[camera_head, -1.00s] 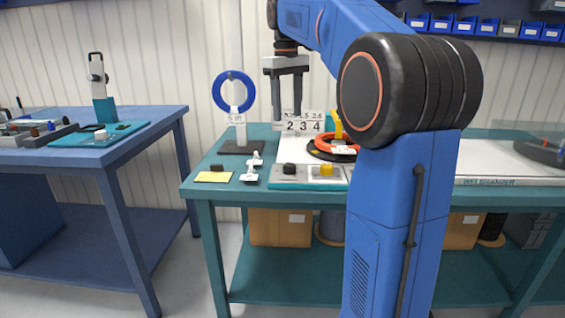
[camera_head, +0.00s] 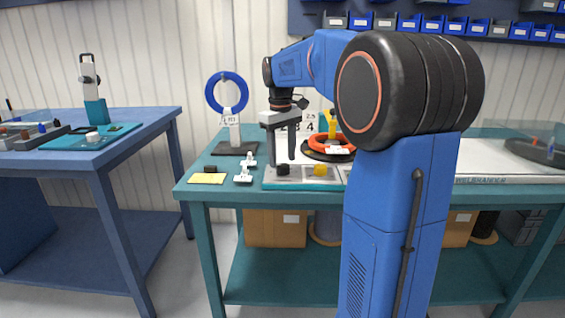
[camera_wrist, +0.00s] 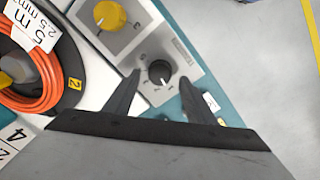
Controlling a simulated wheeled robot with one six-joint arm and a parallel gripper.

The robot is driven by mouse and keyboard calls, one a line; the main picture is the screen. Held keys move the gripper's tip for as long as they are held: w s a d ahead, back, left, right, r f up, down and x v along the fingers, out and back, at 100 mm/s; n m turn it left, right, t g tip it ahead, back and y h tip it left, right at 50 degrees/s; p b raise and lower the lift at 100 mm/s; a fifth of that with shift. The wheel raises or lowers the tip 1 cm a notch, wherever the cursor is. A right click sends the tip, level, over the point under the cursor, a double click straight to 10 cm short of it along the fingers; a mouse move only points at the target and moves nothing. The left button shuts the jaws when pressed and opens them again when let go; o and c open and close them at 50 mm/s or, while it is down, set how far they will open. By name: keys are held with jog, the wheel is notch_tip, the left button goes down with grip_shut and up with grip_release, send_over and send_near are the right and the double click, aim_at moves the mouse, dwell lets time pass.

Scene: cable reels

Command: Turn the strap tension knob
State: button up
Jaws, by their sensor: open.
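The control panel (camera_head: 300,182) lies at the front edge of the teal table, with a black knob (camera_head: 283,170) at its left and a yellow knob (camera_head: 320,170) to the right. In the wrist view, the black knob (camera_wrist: 159,71) has a white pointer line and a numbered dial around it; the yellow knob (camera_wrist: 109,16) is farther up. I cannot read which of them is the strap tension knob. My gripper (camera_head: 284,160) points down above the black knob. Its open fingers (camera_wrist: 160,97) show on either side, with the knob just beyond the fingertips. I cannot tell whether they touch it.
An orange cable coil (camera_head: 331,143) lies behind the panel. A blue ring on a stand (camera_head: 228,94) is at the left back. White clips (camera_head: 244,177) and a yellow pad (camera_head: 207,178) lie left of the panel. A blue table (camera_head: 150,125) stands farther left.

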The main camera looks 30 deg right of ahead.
aim_at(283, 169)
jog(key=shift+f, duration=1.3)
jog(key=c, duration=1)
jog(key=shift+c, duration=0.2)
